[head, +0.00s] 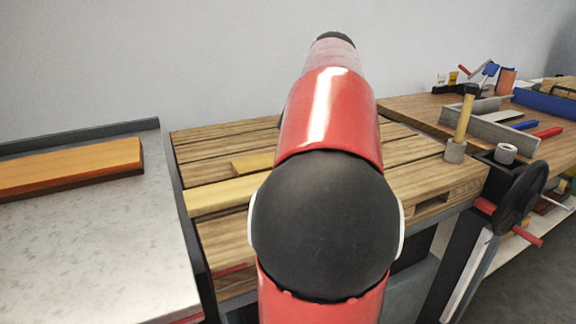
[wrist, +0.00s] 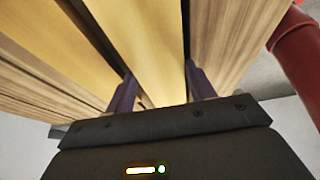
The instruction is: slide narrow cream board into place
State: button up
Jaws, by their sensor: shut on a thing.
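My gripper (wrist: 160,92) shows in the wrist view, with one dark finger on each side of a cream board (wrist: 145,45). It is shut on this board, and the board runs away from me between the fingers. A second pale yellow board (wrist: 40,55) lies to its left, across a dark gap. In the head view my red and black arm hides the gripper. Two cream boards show left of the arm on the slatted wooden bench top: a nearer one (head: 222,196) and a farther one (head: 252,164). I cannot tell which of them is held.
A grey metal table (head: 90,240) with an orange-brown board (head: 70,168) stands at left. At right are a black handwheel (head: 522,198) with red handles and an upright wooden peg (head: 465,118). Tools lie on the wooden bench behind.

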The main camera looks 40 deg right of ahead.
jog(key=shift+s+d, duration=0.6)
jog(key=shift+d, duration=1.1)
jog(key=shift+s+d, duration=0.6)
jog(key=shift+d, duration=1.05)
jog(key=shift+s+d, duration=0.6)
jog(key=shift+d, duration=1.1)
jog(key=o, duration=1.2)
